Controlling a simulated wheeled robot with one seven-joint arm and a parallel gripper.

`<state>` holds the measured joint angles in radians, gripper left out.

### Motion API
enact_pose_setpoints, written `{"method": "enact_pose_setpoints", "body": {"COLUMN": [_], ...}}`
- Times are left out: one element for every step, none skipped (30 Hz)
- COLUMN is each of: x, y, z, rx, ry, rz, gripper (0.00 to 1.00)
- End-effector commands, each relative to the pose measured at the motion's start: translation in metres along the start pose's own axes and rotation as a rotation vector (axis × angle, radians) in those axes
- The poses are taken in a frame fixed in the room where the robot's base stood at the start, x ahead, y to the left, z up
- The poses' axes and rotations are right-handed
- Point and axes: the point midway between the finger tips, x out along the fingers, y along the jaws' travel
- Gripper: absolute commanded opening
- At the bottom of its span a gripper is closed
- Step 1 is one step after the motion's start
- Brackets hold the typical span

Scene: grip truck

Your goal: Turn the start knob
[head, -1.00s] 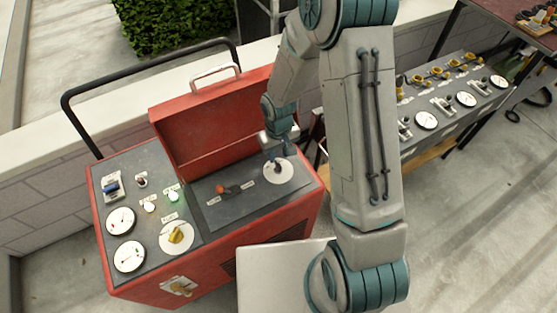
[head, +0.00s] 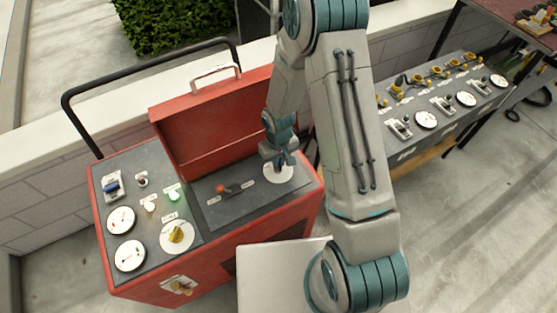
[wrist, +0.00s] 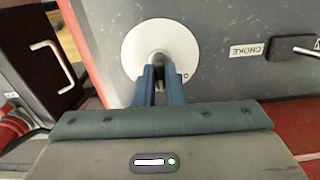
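A round white dial plate (head: 278,174) lies at the right end of the recessed panel in the red machine. In the wrist view the plate (wrist: 180,42) carries a small grey knob (wrist: 158,57) at its middle, with a letter "D" at its lower right. My gripper (wrist: 160,72) is at this knob, its two blue fingers close together on either side of it, and looks shut on it. The knob's label and much of the knob are hidden by the fingers. In the head view my gripper (head: 281,160) covers the knob.
A choke lever (wrist: 292,46) sits beside the plate; its red knob (head: 221,189) shows in the head view. The left panel has a yellow knob (head: 177,234), gauges (head: 121,219) and a lit green lamp (head: 173,195). The raised red lid (head: 205,125) stands behind. A grey instrument bench (head: 440,95) stands right.

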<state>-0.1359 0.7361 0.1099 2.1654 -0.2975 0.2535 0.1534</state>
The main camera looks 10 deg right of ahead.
Motion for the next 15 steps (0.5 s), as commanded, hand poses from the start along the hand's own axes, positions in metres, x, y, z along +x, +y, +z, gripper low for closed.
{"method": "enact_pose_setpoints", "body": {"x": [-0.0002, -0.0001, -0.0001, 0.0, 0.0001, 0.0002, 0.0003, 0.0005, 0.0007, 0.0008, 0.001, 0.0012, 0.0013, 0.0014, 0.0014], "y": [0.0, -0.0001, 0.0, 0.0, 0.0, 0.0, 0.0, 0.0, 0.0001, 0.0002, 0.0003, 0.0005, 0.0005, 0.0006, 0.0006], "z": [0.0, 0.0, 0.0, 0.0, 0.0, 0.0, 0.0, 0.0001, 0.0001, 0.0001, 0.0001, 0.0001, 0.0001, 0.0, -0.0001], "rx": [0.0, -0.001, -0.004, -0.007, -0.011, -0.018, -0.025, -0.034, -0.05, -0.063, -0.077, -0.099, -0.117, -0.138, -0.167], "ry": [0.0, 0.0, 0.0, 0.0, 0.0, 0.0, 0.0, 0.0, 0.0, 0.0, 0.0, 0.0, 0.0, 0.0, 0.001], "rz": [0.0, 0.0, 0.0, 0.0, 0.0, 0.0, 0.0, 0.0, 0.0, 0.0, 0.0, 0.0, 0.0, 0.0, 0.0], "gripper": [0.0, 0.0, 0.0, 0.0, 0.0, 0.0, 0.0, 0.0, 0.0, 0.0, 0.0, 0.0, 0.0, 0.0, 0.0]}}
